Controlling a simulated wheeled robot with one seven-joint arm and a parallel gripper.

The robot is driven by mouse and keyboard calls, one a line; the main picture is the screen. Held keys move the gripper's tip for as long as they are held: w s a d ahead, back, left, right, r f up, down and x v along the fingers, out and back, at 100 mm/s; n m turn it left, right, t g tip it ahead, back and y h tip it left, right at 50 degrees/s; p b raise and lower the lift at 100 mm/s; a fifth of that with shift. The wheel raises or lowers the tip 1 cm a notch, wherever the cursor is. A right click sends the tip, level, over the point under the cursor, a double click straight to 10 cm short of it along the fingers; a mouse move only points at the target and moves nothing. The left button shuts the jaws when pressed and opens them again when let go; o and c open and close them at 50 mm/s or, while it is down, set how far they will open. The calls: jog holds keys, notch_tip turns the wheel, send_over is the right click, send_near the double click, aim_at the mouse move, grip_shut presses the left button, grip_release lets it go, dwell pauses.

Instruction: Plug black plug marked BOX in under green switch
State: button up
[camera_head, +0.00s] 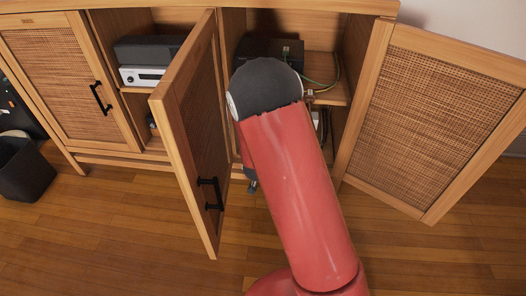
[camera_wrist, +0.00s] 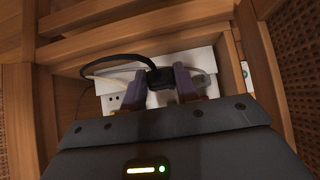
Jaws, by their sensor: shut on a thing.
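In the wrist view my gripper (camera_wrist: 161,80) is shut on a black plug (camera_wrist: 160,84), with one finger on each side of it. A dark cable (camera_wrist: 112,60) arches from the plug to the left. Any BOX marking on the plug is not readable. A white socket unit (camera_wrist: 112,103) with dark holes lies just beyond the fingers, inside the cabinet. I cannot tell whether the plug touches it. No green switch can be made out; the plug and fingers cover part of the unit.
The wooden cabinet's open doors stand left (camera_head: 190,135) and right (camera_head: 435,120) of my arm. Cabinet walls flank the gripper closely. A dark box (camera_head: 286,50) with cables sits on the upper shelf. A white device (camera_head: 142,76) stands in the left compartment. The floor in front is clear.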

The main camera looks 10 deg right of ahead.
jog(key=shift+w+d+p, duration=0.1)
jog(key=shift+w+d, duration=0.3)
jog(key=shift+w, duration=0.8)
jog(key=shift+w+d+p, duration=0.1)
jog(key=shift+w+d, duration=0.35)
jog(key=shift+w, duration=0.8)
jog(key=shift+w+d+p, duration=0.1)
jog(key=shift+w+d, duration=0.3)
jog(key=shift+w, duration=0.8)
jog(key=shift+w+d, duration=0.25)
jog(key=shift+w, duration=0.45)
jog(key=shift+w+d+r, duration=0.1)
jog(key=shift+w+r, duration=0.1)
jog(key=shift+r, duration=0.05)
jog(key=shift+s+f+b, duration=0.15)
jog(key=shift+b, duration=0.3)
jog(key=shift+w+d, duration=0.1)
jog(key=shift+w, duration=0.55)
jog(key=o, duration=1)
jog(key=shift+o, duration=0.2)
jog(key=shift+s, duration=0.1)
jog(key=p+v, duration=0.1)
jog(key=v, duration=0.6)
jog(key=shift+s, duration=0.25)
